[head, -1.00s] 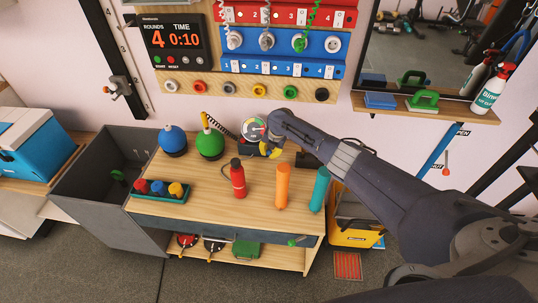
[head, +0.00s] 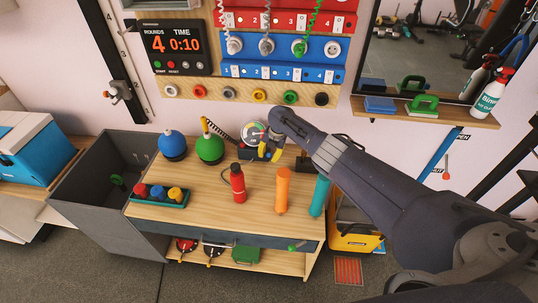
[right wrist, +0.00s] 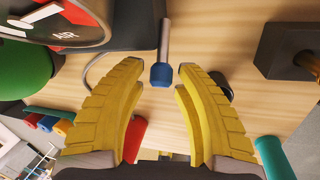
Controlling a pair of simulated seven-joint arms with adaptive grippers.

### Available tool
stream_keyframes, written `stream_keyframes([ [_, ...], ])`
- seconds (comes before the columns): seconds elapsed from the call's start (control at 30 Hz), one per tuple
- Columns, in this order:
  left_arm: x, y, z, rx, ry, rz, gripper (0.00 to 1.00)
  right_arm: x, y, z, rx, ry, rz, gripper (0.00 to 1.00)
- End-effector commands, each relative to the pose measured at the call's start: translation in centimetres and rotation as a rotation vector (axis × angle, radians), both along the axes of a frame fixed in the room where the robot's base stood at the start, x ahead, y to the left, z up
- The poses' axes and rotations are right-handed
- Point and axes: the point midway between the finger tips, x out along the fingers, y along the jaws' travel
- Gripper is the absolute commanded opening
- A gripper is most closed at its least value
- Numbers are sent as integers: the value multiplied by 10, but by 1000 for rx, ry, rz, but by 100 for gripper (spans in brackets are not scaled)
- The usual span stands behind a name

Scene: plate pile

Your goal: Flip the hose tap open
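A grey lever with a blue tip (right wrist: 161,74), apparently the hose tap's handle, sticks out from a dark box (right wrist: 137,22) below the pressure gauge in the right wrist view. My right gripper (right wrist: 179,78) has yellow fingers and is open, with the blue tip just ahead of and between the fingertips. I cannot tell whether they touch it. In the head view my right gripper (head: 270,153) is beside the round gauge (head: 254,134) at the bench's back, and the lever is too small to make out. My left gripper is not in view.
A green ball (head: 210,147) and blue ball (head: 173,145) stand left of the gauge. A red bottle (head: 237,184), orange cylinder (head: 282,190) and teal cylinder (head: 320,196) stand on the bench. A dark block (right wrist: 290,50) is right of the fingers. The bench's front middle is clear.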

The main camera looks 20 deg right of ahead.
Motion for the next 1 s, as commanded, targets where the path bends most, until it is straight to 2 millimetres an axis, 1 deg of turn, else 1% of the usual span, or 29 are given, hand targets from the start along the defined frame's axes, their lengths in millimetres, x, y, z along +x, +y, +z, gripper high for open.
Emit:
stream_keyframes([
  [0.03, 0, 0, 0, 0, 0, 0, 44, 0, 0, 0, -1, -1, 0, 38],
  [0.1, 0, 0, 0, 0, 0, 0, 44, 0, 0, 0, -1, -1, 0, 44],
  [0.57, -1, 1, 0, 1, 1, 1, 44, 1, -3, 0, -16, -22, -2, 44],
  [0.77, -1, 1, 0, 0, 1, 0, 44, -1, -3, -4, -45, -70, -2, 44],
  [1.0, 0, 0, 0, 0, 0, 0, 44, -7, 1, -10, -85, -148, 1, 44],
])
